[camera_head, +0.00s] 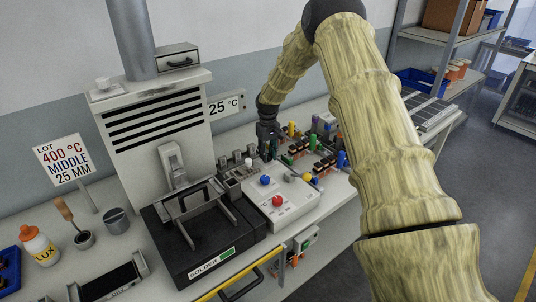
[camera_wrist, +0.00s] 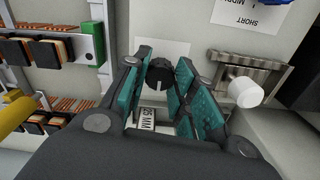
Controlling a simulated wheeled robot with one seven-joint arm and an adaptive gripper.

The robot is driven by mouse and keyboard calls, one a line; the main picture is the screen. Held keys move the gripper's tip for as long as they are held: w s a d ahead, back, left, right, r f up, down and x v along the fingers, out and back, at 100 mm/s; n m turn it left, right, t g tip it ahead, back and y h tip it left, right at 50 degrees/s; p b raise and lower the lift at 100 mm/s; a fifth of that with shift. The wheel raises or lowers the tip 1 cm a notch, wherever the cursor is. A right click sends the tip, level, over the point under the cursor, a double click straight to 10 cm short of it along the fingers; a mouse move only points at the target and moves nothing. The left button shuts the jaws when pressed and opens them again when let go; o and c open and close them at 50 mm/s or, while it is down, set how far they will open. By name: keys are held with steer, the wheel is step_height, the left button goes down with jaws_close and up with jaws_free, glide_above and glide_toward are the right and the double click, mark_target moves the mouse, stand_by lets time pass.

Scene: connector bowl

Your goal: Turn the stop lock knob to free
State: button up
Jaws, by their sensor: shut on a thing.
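In the wrist view a dark round knob (camera_wrist: 159,74) with a pale pointer line sits between the teal finger pads of my gripper (camera_wrist: 163,85). The pads close on it from left and right. The pointer line runs roughly up and down in this picture. In the head view my gripper (camera_head: 268,148) points down at the back of the bench, behind the white control box. The knob is hidden there, and I cannot read its lock or free marking.
A white knob (camera_wrist: 246,92) on a metal bracket is close to the right finger. A green block (camera_wrist: 96,53) and rows of connectors lie to the left. In the head view the white control box (camera_head: 292,207) carries coloured buttons, beside a black solder pot (camera_head: 205,240).

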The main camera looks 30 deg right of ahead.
steer(key=shift+s+f, duration=0.3)
steer(key=shift+f, duration=0.05)
steer(key=o, duration=1.1)
steer(key=shift+w+r, duration=0.1)
steer(key=shift+c, duration=0.2)
steer(key=shift+w+r, duration=0.1)
steer(key=shift+w+r, duration=0.1)
steer(key=shift+r, duration=0.5)
step_height(320, 180, up, 11)
steer(key=shift+f, duration=0.15)
